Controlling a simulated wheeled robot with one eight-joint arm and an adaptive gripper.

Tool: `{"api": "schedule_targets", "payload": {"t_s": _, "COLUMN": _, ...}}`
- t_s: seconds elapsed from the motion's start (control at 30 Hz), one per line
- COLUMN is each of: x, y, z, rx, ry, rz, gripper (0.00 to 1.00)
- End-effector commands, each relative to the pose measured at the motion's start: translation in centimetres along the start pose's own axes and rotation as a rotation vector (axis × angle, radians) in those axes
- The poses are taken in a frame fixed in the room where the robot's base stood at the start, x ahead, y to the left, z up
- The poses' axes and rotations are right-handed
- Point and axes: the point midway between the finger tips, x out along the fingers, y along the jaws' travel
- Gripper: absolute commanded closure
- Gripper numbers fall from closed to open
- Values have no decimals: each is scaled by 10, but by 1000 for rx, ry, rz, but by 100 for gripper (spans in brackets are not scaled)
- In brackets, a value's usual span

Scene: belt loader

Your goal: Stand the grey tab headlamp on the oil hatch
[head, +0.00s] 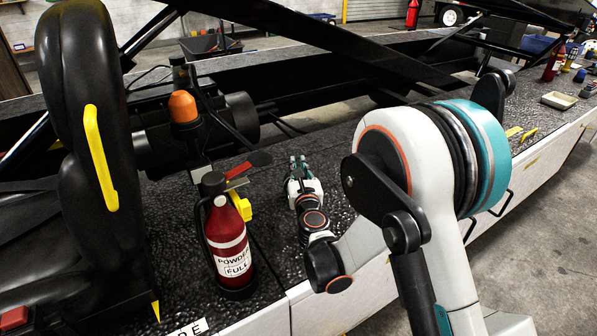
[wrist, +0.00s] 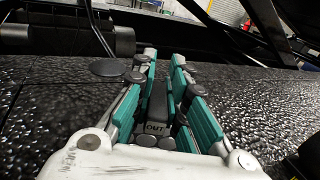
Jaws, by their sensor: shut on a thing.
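My gripper (head: 296,165) is low over the dark textured deck, fingers pointing away from the head camera. In the wrist view its teal fingers (wrist: 165,85) are shut on a narrow dark grey piece (wrist: 157,105), which I take to be the grey tab headlamp. The fingers hide much of it, and I cannot make out its lamp end. A flat dark round disc (wrist: 110,67) lies just left of the fingertips, perhaps the oil hatch. In the head view a dark oval (head: 262,158) left of the gripper, partly behind the extinguisher's handle, may be the same disc.
A red fire extinguisher (head: 229,245) stands upright on the deck left of my arm, with a yellow part beside its neck. Behind it is dark machinery with an orange cap (head: 182,106). A black beam crosses above. A shallow tray (head: 559,100) and bottles stand far right.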

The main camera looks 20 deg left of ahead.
Motion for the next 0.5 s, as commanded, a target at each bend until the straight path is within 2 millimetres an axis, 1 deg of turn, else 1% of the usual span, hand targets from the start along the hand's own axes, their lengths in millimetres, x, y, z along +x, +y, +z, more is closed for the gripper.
{"api": "schedule_targets", "payload": {"t_s": 0.33, "x": 0, "y": 0, "z": -2, "rx": 0, "ry": 0, "rz": 0, "gripper": 100}}
{"api": "schedule_targets", "payload": {"t_s": 0.37, "x": 0, "y": 0, "z": -2, "rx": 0, "ry": 0, "rz": 0, "gripper": 82}}
{"api": "schedule_targets", "payload": {"t_s": 0.4, "x": 0, "y": 0, "z": -2, "rx": 0, "ry": 0, "rz": 0, "gripper": 73}}
{"api": "schedule_targets", "payload": {"t_s": 0.43, "x": 0, "y": 0, "z": -2, "rx": 0, "ry": 0, "rz": 0, "gripper": 66}}
{"api": "schedule_targets", "payload": {"t_s": 0.5, "x": 0, "y": 0, "z": -2, "rx": 0, "ry": 0, "rz": 0, "gripper": 66}}
